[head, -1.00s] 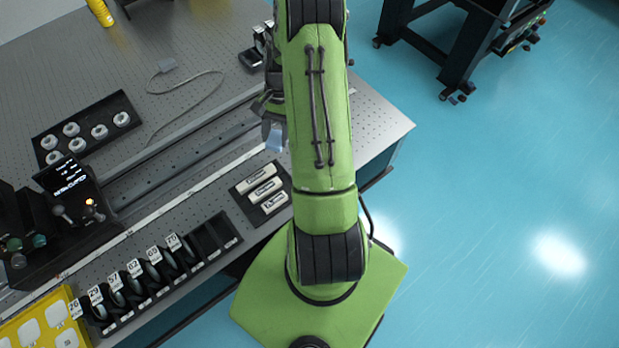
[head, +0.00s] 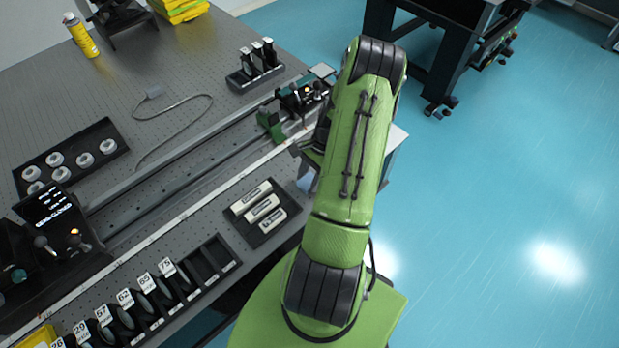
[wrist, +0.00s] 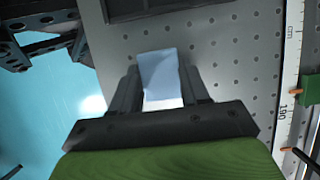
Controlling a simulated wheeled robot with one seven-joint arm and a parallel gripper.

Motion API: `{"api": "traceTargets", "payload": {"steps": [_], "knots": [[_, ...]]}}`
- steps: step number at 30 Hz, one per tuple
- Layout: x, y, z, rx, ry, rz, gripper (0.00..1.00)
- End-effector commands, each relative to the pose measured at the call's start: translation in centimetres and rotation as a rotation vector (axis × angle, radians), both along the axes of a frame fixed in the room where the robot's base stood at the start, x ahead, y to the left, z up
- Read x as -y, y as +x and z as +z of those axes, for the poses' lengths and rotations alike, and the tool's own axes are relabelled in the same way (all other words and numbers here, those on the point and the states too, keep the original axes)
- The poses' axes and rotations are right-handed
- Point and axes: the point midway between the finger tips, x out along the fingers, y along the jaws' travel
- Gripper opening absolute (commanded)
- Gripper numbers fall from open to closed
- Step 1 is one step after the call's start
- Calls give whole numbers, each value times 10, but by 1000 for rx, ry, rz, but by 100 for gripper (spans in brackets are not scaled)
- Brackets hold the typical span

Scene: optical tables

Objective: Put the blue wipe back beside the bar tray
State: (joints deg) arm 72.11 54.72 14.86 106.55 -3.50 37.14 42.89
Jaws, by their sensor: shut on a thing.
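The blue wipe (wrist: 160,72) is a pale blue folded cloth. My gripper (wrist: 160,85) is shut on it, with a finger on each side, above the perforated table top. In the head view a bit of the wipe (head: 307,182) shows at the left edge of my arm, which hides most of the gripper. The bar tray (head: 238,213) is black, holds three white bars and lies just left of the wipe. In the wrist view a dark tray edge (wrist: 180,12), probably the bar tray, shows beyond the fingertips. I cannot tell whether the wipe touches the table.
A rail with a green carrier (head: 270,122) and a white scale run behind the bar tray. A black rack (head: 207,262) with numbered discs stands front left. The table's right edge is close to my gripper, with blue floor (head: 500,200) beyond.

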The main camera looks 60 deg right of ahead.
Motion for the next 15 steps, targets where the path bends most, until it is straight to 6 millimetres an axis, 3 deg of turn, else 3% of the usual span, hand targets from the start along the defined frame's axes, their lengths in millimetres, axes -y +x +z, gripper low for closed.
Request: {"api": "traceTargets", "payload": {"steps": [9,10,14,15], "knots": [[0,0,-4,0,-2,1,21],[0,0,-3,1,-2,1,50],[0,0,-3,-2,-1,1,70],[0,-1,-3,-2,0,0,71]]}}
